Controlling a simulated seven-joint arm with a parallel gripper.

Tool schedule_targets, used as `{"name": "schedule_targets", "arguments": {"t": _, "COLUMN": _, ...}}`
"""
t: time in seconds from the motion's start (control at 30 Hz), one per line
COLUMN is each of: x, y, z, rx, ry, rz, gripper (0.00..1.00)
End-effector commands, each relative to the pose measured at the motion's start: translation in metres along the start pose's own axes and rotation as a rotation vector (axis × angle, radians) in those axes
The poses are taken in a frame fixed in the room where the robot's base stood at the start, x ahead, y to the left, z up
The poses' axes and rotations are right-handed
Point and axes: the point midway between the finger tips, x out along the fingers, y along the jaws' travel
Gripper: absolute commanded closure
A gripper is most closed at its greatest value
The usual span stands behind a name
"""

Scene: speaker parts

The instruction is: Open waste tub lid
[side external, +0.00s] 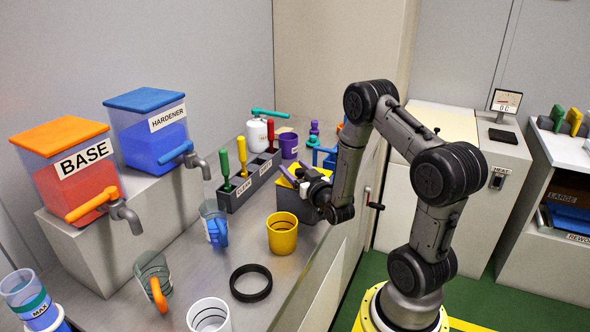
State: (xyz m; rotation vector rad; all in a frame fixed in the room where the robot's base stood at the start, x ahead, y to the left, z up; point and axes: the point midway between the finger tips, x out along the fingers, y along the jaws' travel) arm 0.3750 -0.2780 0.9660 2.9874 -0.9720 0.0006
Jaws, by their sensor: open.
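The waste tub appears to be the dark grey box (294,206) on the steel bench, with a yellow lid (285,174) on top. The lid looks down on the tub, but my gripper hides part of it. My gripper (300,180) is open at the lid's right side, close above the tub. I cannot tell whether its fingers touch the lid. My arm comes in from the right and covers the tub's right edge.
A yellow cup (282,234) stands just in front of the tub. A grey rack (250,181) with green, yellow and red-handled tools is left of it. A purple cup (288,145) and blue clamp-like fixture (325,156) stand behind. A black ring (251,283) lies in front.

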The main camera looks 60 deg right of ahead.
Motion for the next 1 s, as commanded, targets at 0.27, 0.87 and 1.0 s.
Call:
{"name": "schedule_targets", "arguments": {"t": 0.27, "x": -0.0004, "y": 0.0, "z": 0.0001, "rx": 0.0, "ry": 0.0, "rz": 0.0, "gripper": 0.61}}
{"name": "schedule_targets", "arguments": {"t": 0.87, "x": -0.0007, "y": 0.0, "z": 0.0002, "rx": 0.0, "ry": -0.001, "rz": 0.0, "gripper": 1.0}}
{"name": "schedule_targets", "arguments": {"t": 1.0, "x": -0.0007, "y": 0.0, "z": 0.0002, "rx": 0.0, "ry": -0.001, "rz": 0.0, "gripper": 1.0}}
